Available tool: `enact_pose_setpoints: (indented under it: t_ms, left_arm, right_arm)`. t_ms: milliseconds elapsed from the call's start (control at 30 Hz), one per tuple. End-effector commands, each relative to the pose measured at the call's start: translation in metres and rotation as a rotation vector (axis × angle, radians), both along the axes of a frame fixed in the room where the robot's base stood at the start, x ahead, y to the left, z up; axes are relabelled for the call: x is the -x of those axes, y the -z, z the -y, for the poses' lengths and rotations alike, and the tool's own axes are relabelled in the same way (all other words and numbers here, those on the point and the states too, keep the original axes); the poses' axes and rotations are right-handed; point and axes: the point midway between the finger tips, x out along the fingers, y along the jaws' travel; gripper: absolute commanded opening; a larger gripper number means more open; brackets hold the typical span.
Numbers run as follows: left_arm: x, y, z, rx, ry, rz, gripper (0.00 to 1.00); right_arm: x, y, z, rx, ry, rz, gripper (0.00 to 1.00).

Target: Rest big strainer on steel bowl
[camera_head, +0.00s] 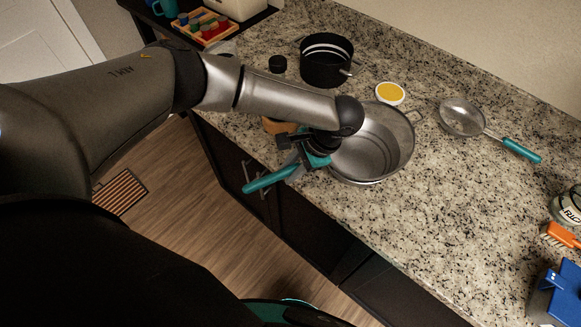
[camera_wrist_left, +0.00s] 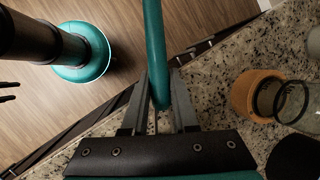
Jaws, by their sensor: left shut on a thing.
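The big strainer has a teal handle (camera_head: 265,181) that sticks out to the lower left past the counter edge. My left gripper (camera_head: 308,158) is shut on this handle, which also shows between the fingers in the left wrist view (camera_wrist_left: 155,50). A wire loop (camera_head: 416,116) on the far side, in line with the handle, looks like the strainer's. The steel bowl (camera_head: 370,181) stands on the counter below and right of my gripper. The strainer's basket appears to lie over the bowl, but I cannot tell mesh from bowl wall or whether they touch. My right gripper is not seen.
A smaller strainer (camera_head: 462,118) lies to the right. A black pot (camera_head: 326,62), a yellow-topped lid (camera_head: 390,93) and a dark jar (camera_head: 278,64) stand behind. An orange-brown container (camera_wrist_left: 257,95) is close to my left gripper. An orange brush (camera_head: 562,238) and blue box (camera_head: 557,292) lie far right.

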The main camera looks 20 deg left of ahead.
Motion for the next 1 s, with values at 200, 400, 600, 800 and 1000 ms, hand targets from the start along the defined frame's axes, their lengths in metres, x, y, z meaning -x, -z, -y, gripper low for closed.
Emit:
enact_pose_setpoints:
  t_ms: [200,400,600,800,1000]
  left_arm:
    - [0.002,0.001,-0.001,-0.003,0.000,-0.005,0.46]
    - [0.001,0.001,0.000,-0.001,0.000,-0.003,0.62]
    - [0.001,0.000,0.000,-0.002,0.000,-0.002,0.62]
    - [-0.002,-0.018,0.008,0.001,0.000,-0.001,0.62]
    - [-0.009,-0.059,0.028,0.002,0.002,0.001,0.62]
  right_arm:
    - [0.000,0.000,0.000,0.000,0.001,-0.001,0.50]
    - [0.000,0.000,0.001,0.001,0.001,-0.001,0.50]
    - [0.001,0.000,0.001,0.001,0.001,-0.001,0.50]
    - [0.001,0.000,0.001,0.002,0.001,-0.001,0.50]
    - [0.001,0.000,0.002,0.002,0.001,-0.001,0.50]
